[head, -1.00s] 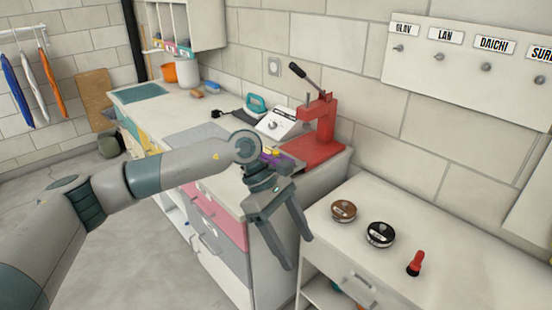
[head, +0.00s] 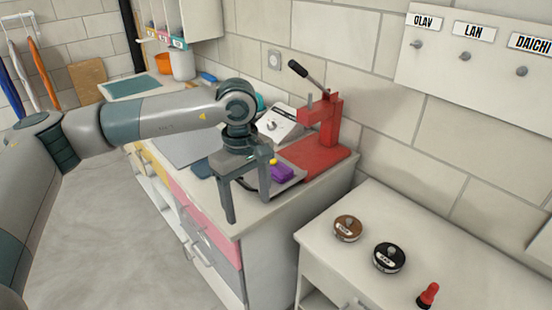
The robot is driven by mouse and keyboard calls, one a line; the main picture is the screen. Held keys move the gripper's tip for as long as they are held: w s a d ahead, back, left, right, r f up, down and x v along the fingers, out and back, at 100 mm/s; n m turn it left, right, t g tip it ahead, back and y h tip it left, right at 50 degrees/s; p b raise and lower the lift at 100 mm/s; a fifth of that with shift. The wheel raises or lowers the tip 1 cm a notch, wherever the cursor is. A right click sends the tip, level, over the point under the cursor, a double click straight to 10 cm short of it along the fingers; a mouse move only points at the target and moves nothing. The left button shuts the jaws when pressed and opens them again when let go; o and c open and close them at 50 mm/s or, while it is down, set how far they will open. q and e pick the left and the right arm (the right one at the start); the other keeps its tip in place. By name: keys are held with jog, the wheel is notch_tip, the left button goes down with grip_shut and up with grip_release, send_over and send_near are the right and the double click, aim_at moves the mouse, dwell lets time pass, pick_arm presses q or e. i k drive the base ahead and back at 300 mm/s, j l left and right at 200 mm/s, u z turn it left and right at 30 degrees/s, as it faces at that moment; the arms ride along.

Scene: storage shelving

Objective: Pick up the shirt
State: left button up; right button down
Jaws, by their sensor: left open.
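I cannot make out a clear shirt. Blue, white and orange cloth-like items (head: 37,72) hang from a rail at the far left, too small to identify for sure. A small purple item (head: 282,173) lies on the counter beside the red press. My left gripper (head: 247,208) is open and empty, fingers pointing down, over the front edge of the counter. It partly hides the area around the purple item. My right gripper is out of view.
The long counter (head: 268,213) has drawers below. A red lever press (head: 325,130) and a white device (head: 277,123) stand on it. A lower white cabinet (head: 449,268) holds a brown tin (head: 347,228), a black tin (head: 389,257) and a red-handled tool (head: 428,294). The floor at left is clear.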

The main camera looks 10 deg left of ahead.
aim_at(281, 174)
jog(key=i, duration=0.95)
